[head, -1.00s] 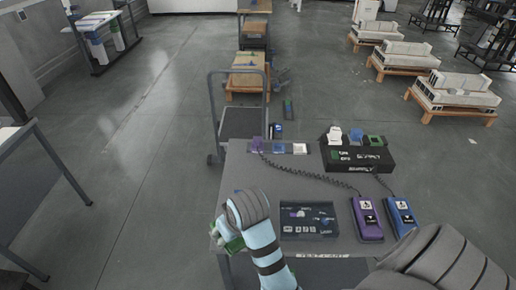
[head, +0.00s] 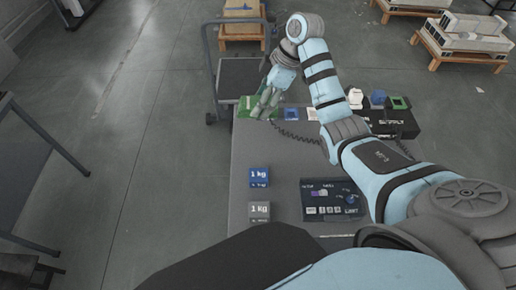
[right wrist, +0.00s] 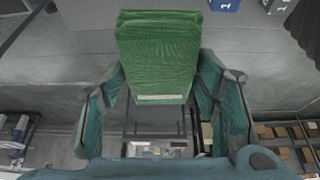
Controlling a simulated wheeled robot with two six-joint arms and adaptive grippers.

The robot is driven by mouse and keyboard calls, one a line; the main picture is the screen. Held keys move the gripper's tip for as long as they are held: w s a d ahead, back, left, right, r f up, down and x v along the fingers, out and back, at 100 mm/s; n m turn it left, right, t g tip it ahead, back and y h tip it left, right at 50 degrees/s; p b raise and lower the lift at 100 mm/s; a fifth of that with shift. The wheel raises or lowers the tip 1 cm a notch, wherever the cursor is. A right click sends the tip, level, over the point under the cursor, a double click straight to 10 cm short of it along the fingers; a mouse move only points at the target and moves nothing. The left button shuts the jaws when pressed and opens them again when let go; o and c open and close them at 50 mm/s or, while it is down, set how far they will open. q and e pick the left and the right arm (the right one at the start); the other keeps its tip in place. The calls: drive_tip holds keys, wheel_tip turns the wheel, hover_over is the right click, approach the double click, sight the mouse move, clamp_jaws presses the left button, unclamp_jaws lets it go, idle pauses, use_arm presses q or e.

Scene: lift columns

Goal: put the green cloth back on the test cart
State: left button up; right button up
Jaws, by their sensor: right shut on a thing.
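The green cloth (head: 245,107) is at the far left corner of the grey test cart (head: 277,150). My right gripper (head: 263,110) reaches over the cart from the right and is shut on the cloth. In the right wrist view the cloth (right wrist: 158,50) shows as a folded green pad with a pale strip on its lower edge, between the fingers. I cannot tell whether the cloth touches the cart top. My left gripper is not in view.
A blue 1 kg block (head: 259,177) and a grey one (head: 259,211) stand on the cart's left side. A dark panel (head: 332,199) lies right of them. A black box (head: 392,124) stands at the back right. A trolley (head: 238,75) stands just beyond the cart.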

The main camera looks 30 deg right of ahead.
drive_tip(key=f+b, duration=0.3)
drive_tip(key=f, duration=0.1)
drive_tip(key=shift+w+f+b, duration=0.1)
drive_tip(key=shift+w+b, duration=0.2)
drive_tip(key=shift+b, duration=0.05)
wheel_tip(320, 180, down, 15)
drive_tip(key=shift+s+f+b, duration=0.1)
drive_tip(key=shift+f+b, duration=0.1)
drive_tip(key=shift+b, duration=0.4)
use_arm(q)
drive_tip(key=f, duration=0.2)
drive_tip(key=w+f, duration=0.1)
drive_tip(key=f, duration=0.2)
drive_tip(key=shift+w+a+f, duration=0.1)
use_arm(e)
drive_tip(key=shift+s+r, duration=0.1)
drive_tip(key=o, duration=1.1)
use_arm(q)
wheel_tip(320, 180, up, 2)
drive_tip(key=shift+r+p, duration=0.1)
drive_tip(key=shift+p, duration=0.95)
use_arm(e)
drive_tip(key=v, duration=1.2)
